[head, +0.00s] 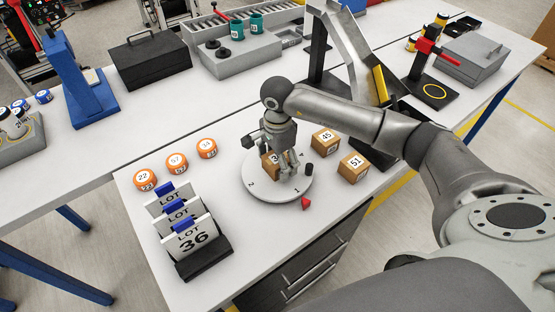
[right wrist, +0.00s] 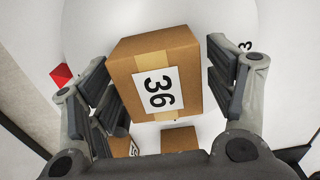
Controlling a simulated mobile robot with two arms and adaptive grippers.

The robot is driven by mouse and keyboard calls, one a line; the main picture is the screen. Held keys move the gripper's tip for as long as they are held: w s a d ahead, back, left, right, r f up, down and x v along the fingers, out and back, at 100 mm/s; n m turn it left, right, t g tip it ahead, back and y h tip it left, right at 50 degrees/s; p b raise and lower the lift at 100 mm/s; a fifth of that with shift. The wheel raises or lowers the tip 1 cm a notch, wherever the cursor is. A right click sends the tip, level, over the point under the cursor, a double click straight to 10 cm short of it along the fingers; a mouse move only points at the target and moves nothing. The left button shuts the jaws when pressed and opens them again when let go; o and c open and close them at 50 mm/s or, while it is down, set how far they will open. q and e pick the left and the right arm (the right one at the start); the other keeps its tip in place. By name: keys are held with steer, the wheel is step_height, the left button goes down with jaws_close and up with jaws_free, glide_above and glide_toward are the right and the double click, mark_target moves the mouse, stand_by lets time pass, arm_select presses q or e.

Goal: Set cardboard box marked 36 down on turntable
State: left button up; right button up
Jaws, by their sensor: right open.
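The cardboard box marked 36 (right wrist: 182,62) sits between the fingers of my right gripper (right wrist: 172,85) in the right wrist view. The fingers are open, with a gap at each side of the box. In the head view the box (head: 267,164) is partly hidden behind my right gripper (head: 281,166). It appears to rest on the white round turntable (head: 262,193), which has numbers on its rim. The turntable also shows behind the box in the right wrist view (right wrist: 215,22). My left gripper is not in view.
Boxes marked 45 (head: 325,141) and 51 (head: 353,168) stand right of the turntable. Orange round containers (head: 177,164) stand to its left. A rack of LOT cards (head: 190,240) is at front left. A red pointer (head: 306,203) and a black knob (head: 309,169) are by the turntable's edge.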

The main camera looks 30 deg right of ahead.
steer(key=shift+r, duration=0.15)
steer(key=shift+r, duration=0.15)
step_height(320, 180, up, 10)
steer(key=b, duration=0.3)
steer(key=shift+r+b, duration=0.15)
steer(key=shift+b, duration=0.2)
steer(key=shift+r, duration=0.7)
